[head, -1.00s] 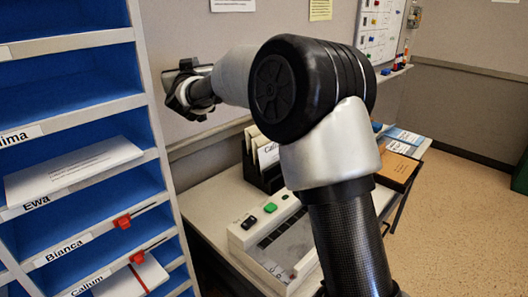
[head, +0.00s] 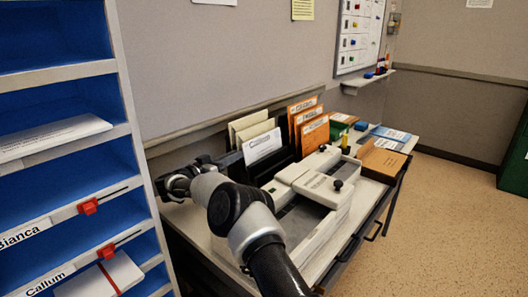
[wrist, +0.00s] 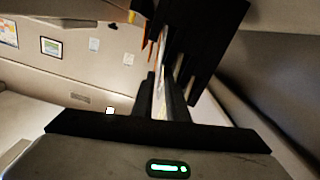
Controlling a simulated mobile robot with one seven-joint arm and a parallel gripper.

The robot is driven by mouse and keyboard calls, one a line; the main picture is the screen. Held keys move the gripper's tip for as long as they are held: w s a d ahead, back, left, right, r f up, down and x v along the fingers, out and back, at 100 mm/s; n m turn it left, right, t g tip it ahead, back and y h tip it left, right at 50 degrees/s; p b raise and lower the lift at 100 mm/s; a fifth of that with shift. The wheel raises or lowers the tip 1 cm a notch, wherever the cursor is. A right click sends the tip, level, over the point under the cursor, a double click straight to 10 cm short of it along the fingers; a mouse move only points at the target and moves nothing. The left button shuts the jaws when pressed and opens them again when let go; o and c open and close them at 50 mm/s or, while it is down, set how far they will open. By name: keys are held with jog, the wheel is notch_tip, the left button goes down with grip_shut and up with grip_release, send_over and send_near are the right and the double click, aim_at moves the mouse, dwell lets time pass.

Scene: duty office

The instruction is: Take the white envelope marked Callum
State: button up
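The white envelope marked Callum (head: 263,146) stands upright in a black file rack (head: 284,157) on the desk in the head view. My gripper (head: 232,158) is at the left side of the rack, level with the envelope's left edge. In the wrist view my gripper's two dark fingers (wrist: 162,92) are close together, with a thin pale strip showing between them. This may be the envelope's edge. I cannot tell whether the fingers press on it or stand slightly apart.
Orange folders (head: 307,118) and cream folders (head: 250,124) stand in the same rack. A pale grey machine (head: 308,180) sits in front of it. Blue pigeonholes (head: 68,192) stand at the left, with a Callum label and a red-banded packet (head: 103,277). The wall is close behind.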

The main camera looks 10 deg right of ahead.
aim_at(255, 149)
jog(key=x, duration=0.1)
jog(key=b+x, duration=0.1)
jog(key=x, duration=0.3)
jog(key=shift+s+f, duration=0.1)
jog(key=shift+f, duration=0.15)
grip_shut()
jog(key=shift+r, duration=0.1)
